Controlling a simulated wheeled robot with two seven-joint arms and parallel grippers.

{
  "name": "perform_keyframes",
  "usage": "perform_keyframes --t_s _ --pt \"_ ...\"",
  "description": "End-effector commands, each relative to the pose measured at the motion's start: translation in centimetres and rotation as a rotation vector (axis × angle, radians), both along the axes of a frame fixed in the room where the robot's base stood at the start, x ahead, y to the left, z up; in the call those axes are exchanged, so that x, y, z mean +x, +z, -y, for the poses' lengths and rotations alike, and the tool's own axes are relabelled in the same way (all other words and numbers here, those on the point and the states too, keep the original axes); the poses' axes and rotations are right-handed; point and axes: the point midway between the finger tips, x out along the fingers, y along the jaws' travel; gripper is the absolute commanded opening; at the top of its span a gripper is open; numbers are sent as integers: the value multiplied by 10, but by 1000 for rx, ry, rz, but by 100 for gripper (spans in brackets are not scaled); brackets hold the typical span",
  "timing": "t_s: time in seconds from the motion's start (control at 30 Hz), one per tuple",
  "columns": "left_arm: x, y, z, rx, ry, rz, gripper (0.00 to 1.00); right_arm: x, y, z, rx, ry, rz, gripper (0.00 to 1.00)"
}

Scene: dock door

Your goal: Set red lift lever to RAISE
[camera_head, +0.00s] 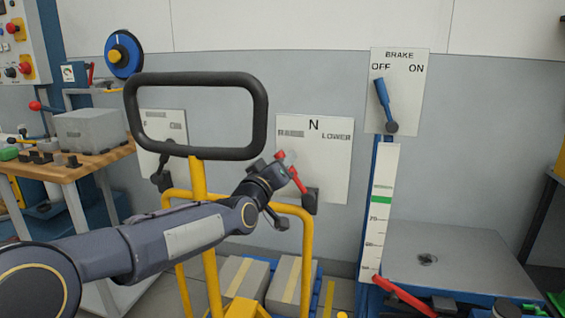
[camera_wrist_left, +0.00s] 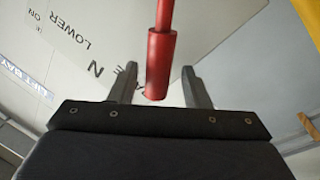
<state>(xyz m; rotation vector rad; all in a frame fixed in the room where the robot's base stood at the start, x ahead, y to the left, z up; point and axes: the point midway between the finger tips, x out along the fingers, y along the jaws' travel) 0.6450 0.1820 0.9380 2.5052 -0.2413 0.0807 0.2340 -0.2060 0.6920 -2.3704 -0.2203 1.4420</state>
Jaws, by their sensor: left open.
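The red lift lever (camera_head: 299,181) stands on a white plate (camera_head: 338,168) marked RAISE, N and LOWER. It leans up and left from its dark pivot, toward the RAISE side. My left gripper (camera_head: 284,172) is at the lever's upper end and partly hides it. In the left wrist view, the red handle (camera_wrist_left: 161,64) lies between the two spread fingers of my left gripper (camera_wrist_left: 159,72), with gaps on both sides. The fingers are open and not closed on it. My right gripper is not in view.
A yellow frame with a black loop handle (camera_head: 258,115) stands in front of the plates, close to my left arm. A blue BRAKE lever (camera_head: 383,100) is at right, tilted toward OFF. A bench (camera_head: 66,176) stands at left. Another red lever (camera_head: 404,297) is at lower right.

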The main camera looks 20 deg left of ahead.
Motion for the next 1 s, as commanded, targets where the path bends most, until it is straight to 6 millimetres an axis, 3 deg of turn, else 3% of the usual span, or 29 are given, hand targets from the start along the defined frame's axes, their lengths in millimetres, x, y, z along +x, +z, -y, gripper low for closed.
perform_keyframes --t_s 0.33,0.83,0.93,1.0 --pt "-55 -6 -9 -1 1 -1 43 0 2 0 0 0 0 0" --pt "-67 -11 -12 7 -1 -20 43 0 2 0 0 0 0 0" --pt "-88 -24 -21 41 -7 -101 43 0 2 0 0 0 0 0" --pt "-115 -44 -28 81 -22 -203 43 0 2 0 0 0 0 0"
